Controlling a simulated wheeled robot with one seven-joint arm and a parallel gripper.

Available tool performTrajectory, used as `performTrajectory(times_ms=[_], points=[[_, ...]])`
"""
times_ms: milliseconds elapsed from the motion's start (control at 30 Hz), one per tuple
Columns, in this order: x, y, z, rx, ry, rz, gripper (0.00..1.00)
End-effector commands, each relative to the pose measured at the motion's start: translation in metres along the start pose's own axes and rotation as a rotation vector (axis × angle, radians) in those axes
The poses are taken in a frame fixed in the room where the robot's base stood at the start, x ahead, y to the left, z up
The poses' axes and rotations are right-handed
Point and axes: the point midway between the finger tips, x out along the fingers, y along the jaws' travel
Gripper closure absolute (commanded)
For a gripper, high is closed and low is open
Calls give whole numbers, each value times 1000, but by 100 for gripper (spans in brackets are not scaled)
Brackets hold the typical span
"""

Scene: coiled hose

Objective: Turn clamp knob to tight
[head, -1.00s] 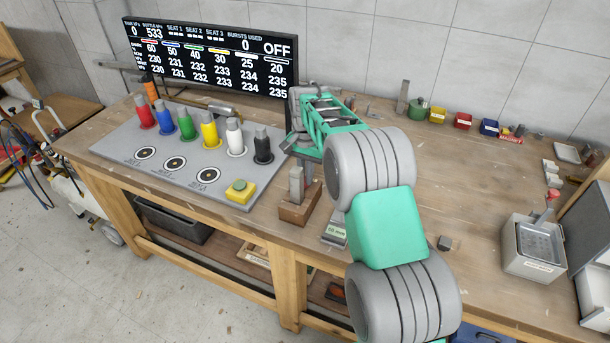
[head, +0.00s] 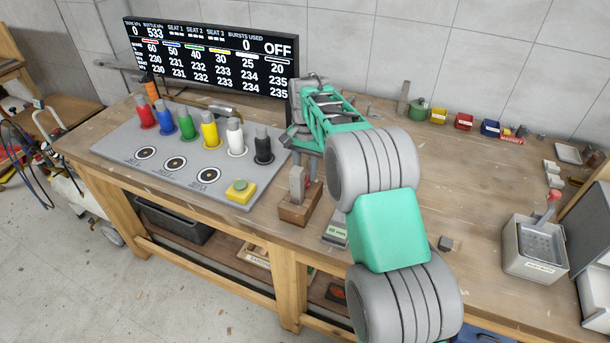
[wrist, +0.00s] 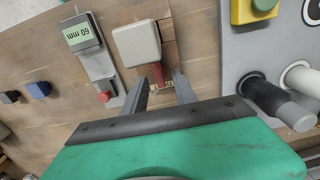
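My gripper (wrist: 161,80) is open in the wrist view, its two grey fingers apart. Between and just beyond the tips is a narrow red part (wrist: 158,74), with a visible space on each side. It joins or sits beside a pale grey block-shaped piece (wrist: 137,45). In the head view this grey piece (head: 297,182) stands on a small wooden block (head: 299,211) near the bench's front edge.
A grey panel (head: 128,157) with several coloured cylinders and a yellow button box (head: 240,191) lies left of the wooden block. A gauge reading 60 mm (wrist: 82,34) is close by. A screen (head: 210,58) stands behind. The bench (head: 470,190) is mostly clear at right.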

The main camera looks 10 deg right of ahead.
Motion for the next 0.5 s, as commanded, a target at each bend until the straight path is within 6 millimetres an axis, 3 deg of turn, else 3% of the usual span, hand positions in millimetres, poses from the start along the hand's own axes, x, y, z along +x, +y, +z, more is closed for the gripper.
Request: performTrajectory(times_ms=[233, 500], points=[[-48, -1, -1, 0, 3, -2, 66], [-59, 0, 0, 0, 0, 0, 66]])
